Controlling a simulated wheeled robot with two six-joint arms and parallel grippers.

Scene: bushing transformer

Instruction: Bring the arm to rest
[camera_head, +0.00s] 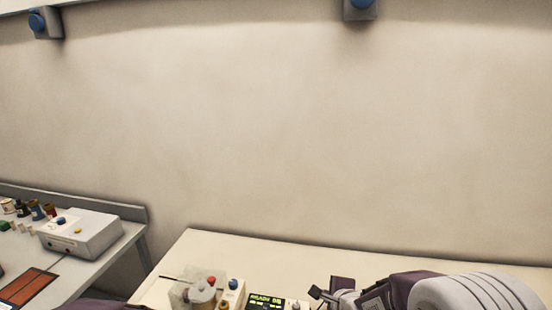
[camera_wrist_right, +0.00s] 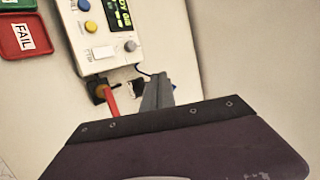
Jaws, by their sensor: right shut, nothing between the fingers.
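My right arm (camera_head: 400,290) comes in from the lower right in the head view, low over the cream table. Its gripper (camera_head: 318,293) shows small at the bottom edge there. In the right wrist view my right gripper (camera_wrist_right: 158,88) is shut, with grey fingers together and nothing between them. The fingers point toward the front end of a white tester (camera_wrist_right: 100,35). A dark purple patch at the lower left of the head view seems to be part of my left arm. My left gripper is not in view.
The tester's lit display (camera_head: 266,300) reads READY. A red FAIL tray (camera_wrist_right: 22,48) lies left. A grey bench (camera_head: 95,265) bears a white box (camera_head: 82,233). The cream table (camera_head: 260,255) is clear toward the wall.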

